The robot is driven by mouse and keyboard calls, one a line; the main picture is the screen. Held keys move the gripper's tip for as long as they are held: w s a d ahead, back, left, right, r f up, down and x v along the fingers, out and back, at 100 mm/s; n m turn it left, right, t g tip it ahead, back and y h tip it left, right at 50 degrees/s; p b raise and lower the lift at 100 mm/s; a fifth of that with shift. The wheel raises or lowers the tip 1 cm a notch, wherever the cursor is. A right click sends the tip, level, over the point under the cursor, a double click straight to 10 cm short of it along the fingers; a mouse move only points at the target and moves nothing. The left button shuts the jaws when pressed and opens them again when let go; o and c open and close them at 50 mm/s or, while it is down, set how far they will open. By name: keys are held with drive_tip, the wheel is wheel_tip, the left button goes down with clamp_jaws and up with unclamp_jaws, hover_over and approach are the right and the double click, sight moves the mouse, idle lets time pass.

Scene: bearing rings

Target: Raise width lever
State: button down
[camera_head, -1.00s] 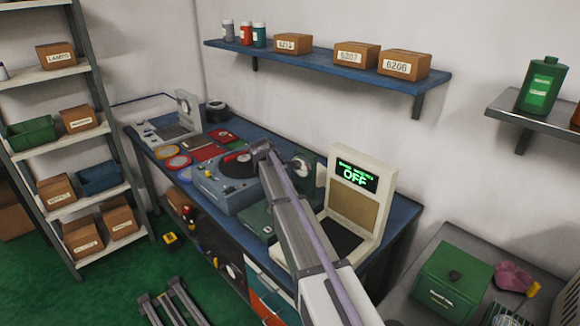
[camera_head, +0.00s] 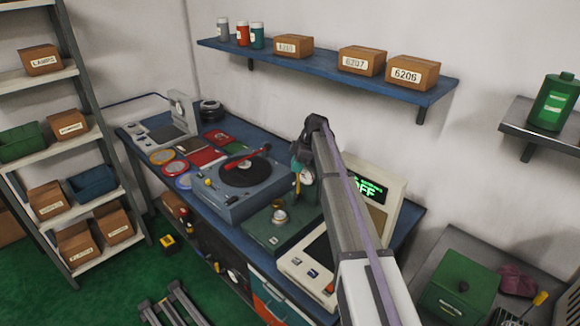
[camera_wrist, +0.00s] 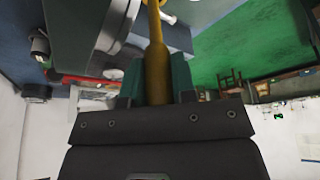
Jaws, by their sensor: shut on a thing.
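The width gauge's green base (camera_head: 272,236) stands on the blue bench, with a round white-faced dial (camera_head: 305,174) above it. My gripper (camera_head: 299,166) is beside the dial, at a yellow lever (camera_head: 297,184). In the wrist view, the green fingers of my gripper (camera_wrist: 157,88) are shut on the yellow lever (camera_wrist: 155,58), which runs out away from the palm. My arm hides the gauge's right side and part of the dial stand.
A grey-blue turntable-like device (camera_head: 240,185) with a red arm stands left of the gauge. A white unit with a green display (camera_head: 368,187) stands right, partly behind my arm. Coloured round trays (camera_head: 162,157) lie farther left. A shelf with boxes (camera_head: 362,60) hangs above.

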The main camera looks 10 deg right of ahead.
drive_tip(key=shift+w+d, duration=0.1)
drive_tip(key=shift+d, duration=0.05)
idle(0.3)
drive_tip(key=c, duration=0.9)
unclamp_jaws()
drive_tip(key=shift+c, duration=0.2)
drive_tip(key=w+p+v, duration=0.1)
drive_tip(key=p+v, duration=0.9)
drive_tip(key=shift+s+d+r, duration=0.3)
drive_tip(key=shift+s+r, duration=0.05)
drive_tip(key=shift+s, duration=0.05)
